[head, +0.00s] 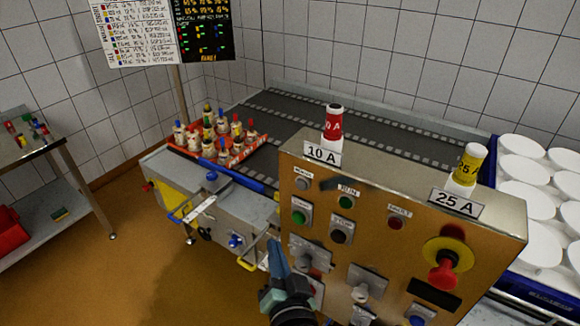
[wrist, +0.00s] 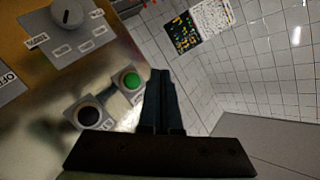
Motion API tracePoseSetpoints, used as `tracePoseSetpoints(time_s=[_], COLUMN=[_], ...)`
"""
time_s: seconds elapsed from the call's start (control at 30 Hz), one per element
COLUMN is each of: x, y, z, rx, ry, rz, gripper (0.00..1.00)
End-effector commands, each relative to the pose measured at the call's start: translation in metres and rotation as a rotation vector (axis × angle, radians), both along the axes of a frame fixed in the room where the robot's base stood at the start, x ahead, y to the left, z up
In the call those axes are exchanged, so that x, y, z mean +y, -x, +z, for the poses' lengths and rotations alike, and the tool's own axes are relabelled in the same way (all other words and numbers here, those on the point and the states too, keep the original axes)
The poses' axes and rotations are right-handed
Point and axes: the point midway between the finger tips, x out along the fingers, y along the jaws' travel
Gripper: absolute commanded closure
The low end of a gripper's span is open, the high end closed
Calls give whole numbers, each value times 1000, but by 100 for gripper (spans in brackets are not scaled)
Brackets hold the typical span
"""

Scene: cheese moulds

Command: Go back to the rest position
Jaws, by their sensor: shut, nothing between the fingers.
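My gripper (head: 277,258) is in front of the lower left part of the brass control panel (head: 375,192) in the head view. Its two dark fingers (wrist: 160,85) lie together, with nothing between them. In the wrist view the fingers point past a green button (wrist: 131,81) on the panel. A black button (wrist: 88,115) sits beside the green one. I cannot tell from these views whether the fingertips touch the panel.
A red emergency knob (head: 443,272) sticks out of the panel. Fuses labelled 10 A (head: 333,124) and 25 A (head: 466,166) stand on top.

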Motion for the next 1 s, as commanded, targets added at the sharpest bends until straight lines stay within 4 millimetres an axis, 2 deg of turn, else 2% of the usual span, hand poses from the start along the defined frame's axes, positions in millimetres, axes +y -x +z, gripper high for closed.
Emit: tracePoseSetpoints(time_s=[0.13, 0.17, 0.23, 0.27, 0.37, 0.4, 0.47, 0.5, 0.57, 0.6, 0.7, 0.83, 0.9, 1.0], x=[0, 0, 0, -1, 0, 1, 2, 3, 4, 5, 5, 2, 0, -3], y=[-3, -5, -12, -15, -23, -23, -19, -13, -1, 10, 42, 86, 104, 120], z=[8, 16, 44, 60, 130, 161, 208, 238, 283, 312, 375, 433, 451, 466], rx=[-16, -32, -85, -117, -250, -310, -400, -459, -549, -608, -745, -879, -925, -963], ry=[11, 24, 68, 93, 198, 242, 305, 344, 398, 430, 493, 540, 551, 559], rz=[1, 2, 4, 5, -8, -17, -38, -56, -90, -116, -190, -283, -321, -356], gripper=[100, 100, 100, 100, 100, 100, 100, 100, 100, 100, 100, 100, 100, 100])
